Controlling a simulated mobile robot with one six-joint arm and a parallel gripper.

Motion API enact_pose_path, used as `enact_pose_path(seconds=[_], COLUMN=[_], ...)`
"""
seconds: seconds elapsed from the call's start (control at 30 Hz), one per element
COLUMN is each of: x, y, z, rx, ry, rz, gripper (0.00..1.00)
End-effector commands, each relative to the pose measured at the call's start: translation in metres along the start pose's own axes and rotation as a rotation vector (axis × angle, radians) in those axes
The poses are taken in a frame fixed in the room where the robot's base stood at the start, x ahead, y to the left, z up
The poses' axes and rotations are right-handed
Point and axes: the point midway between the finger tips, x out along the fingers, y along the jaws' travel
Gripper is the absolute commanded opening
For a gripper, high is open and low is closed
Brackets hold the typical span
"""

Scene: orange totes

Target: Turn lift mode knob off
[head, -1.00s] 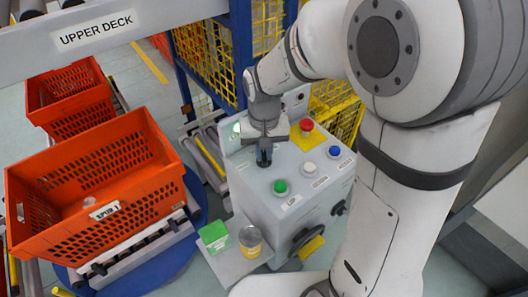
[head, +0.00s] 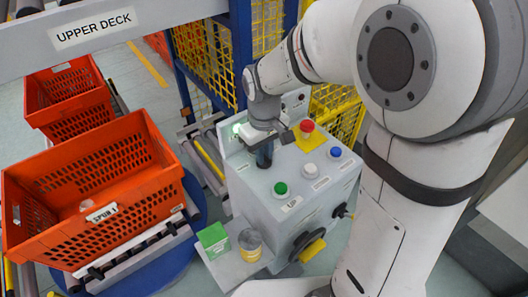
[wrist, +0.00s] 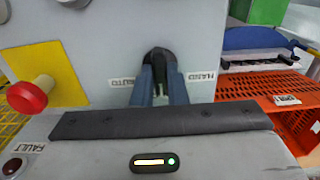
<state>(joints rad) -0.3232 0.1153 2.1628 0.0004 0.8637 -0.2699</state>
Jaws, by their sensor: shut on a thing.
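The lift mode knob (wrist: 158,54) is a dark round knob on the grey control box (wrist: 110,50), between the AUTO and HAND labels in the wrist view. My gripper (wrist: 161,74) has its two blue-grey fingers closed around the knob's grip, one on each side. In the head view my gripper (head: 264,158) points down onto the top of the box (head: 262,183), at its back left. There the knob is hidden by the fingers. I cannot tell which mark the knob points at.
Near the knob are a red mushroom button (head: 307,126) on a yellow plate, and green (head: 280,188), white (head: 309,169) and blue (head: 335,152) buttons. A green box (head: 213,239) and a can (head: 250,243) stand on a side shelf. An orange tote (head: 95,190) is at left.

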Motion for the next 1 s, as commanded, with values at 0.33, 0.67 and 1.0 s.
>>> enact_pose_path(seconds=[0.33, 0.67, 1.0], x=[-0.001, 0.000, -0.015], y=[0.000, 0.000, 0.000], z=[-0.001, 0.000, -0.001], rx=[-0.003, -0.003, -0.003], ry=[0.001, 0.001, 0.005], rz=[0.001, 0.001, 0.002], gripper=[0.00, 0.35, 0.35])
